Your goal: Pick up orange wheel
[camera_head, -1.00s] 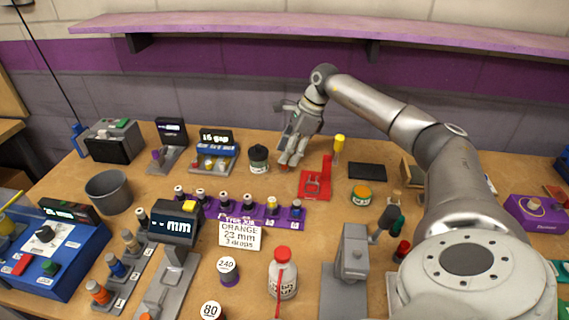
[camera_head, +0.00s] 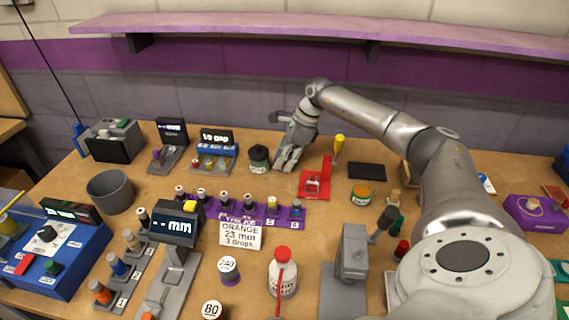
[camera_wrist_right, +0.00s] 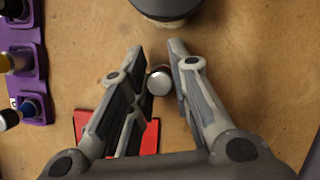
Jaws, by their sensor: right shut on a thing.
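My right gripper (camera_head: 284,168) is low over the back middle of the bench, between the dark-lidded jar and the red stand. In the right wrist view its fingers (camera_wrist_right: 160,82) are closed around a small round piece (camera_wrist_right: 159,80) with a pale silvery end and a darker side. I cannot tell from its colour whether this is the orange wheel; the fingers hide it in the head view. An orange-topped piece (camera_head: 101,291) stands in the grey rack at the front left. My left gripper is not in view.
The dark-lidded jar (camera_head: 259,158) stands just left of the gripper and the red stand (camera_head: 315,184) just right and nearer. A purple rack (camera_head: 262,213) with several small pieces lies in front. A card (camera_head: 240,235) reads "ORANGE 23 mm 3 drops".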

